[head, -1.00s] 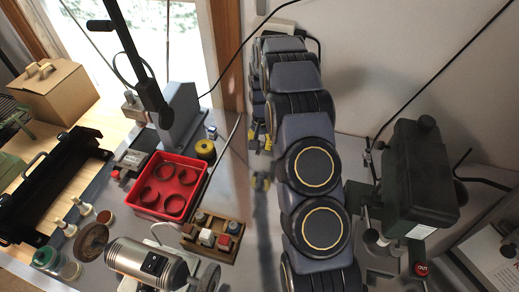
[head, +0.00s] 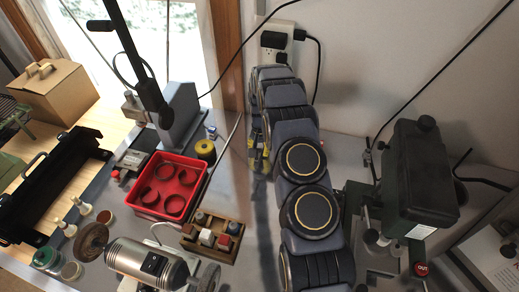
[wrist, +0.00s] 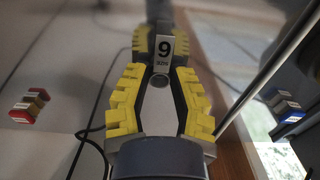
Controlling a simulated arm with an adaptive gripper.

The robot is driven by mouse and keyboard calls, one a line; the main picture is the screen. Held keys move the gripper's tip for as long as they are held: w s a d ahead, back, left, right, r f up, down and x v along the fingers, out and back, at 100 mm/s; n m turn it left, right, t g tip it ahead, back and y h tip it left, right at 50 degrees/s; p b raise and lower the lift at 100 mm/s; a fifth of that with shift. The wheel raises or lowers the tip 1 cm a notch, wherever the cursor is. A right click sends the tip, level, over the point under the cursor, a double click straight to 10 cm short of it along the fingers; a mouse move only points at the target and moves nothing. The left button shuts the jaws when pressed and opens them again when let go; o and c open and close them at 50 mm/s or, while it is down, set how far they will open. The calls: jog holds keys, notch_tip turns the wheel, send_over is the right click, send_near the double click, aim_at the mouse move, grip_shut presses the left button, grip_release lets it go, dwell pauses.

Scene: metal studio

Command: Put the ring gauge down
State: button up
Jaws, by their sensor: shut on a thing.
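In the wrist view my gripper (wrist: 160,72) has its yellow stepped fingers closing in on a small pale piece marked 9 (wrist: 164,47), which sits at the fingertips. I take this piece to be the ring gauge. Only its narrow marked face and dark sides show, and no hole is clear. A small round metallic spot lies just below it, between the fingers. In the head view my gripper (head: 259,160) is low beside the arm, right of the red tray. The held piece is too small to make out there, and I cannot tell whether it touches the bench.
The red tray (head: 149,210) holds several round ring shapes. A wooden block holder (head: 213,249), a yellow roll (head: 205,150), a small blue-white block (head: 211,132) and a motor (head: 147,264) stand nearby. A dark machine (head: 420,175) stands right. Grey bench is clear around my gripper.

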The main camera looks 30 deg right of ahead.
jog(key=o, duration=0.8)
jog(key=shift+f, duration=0.1)
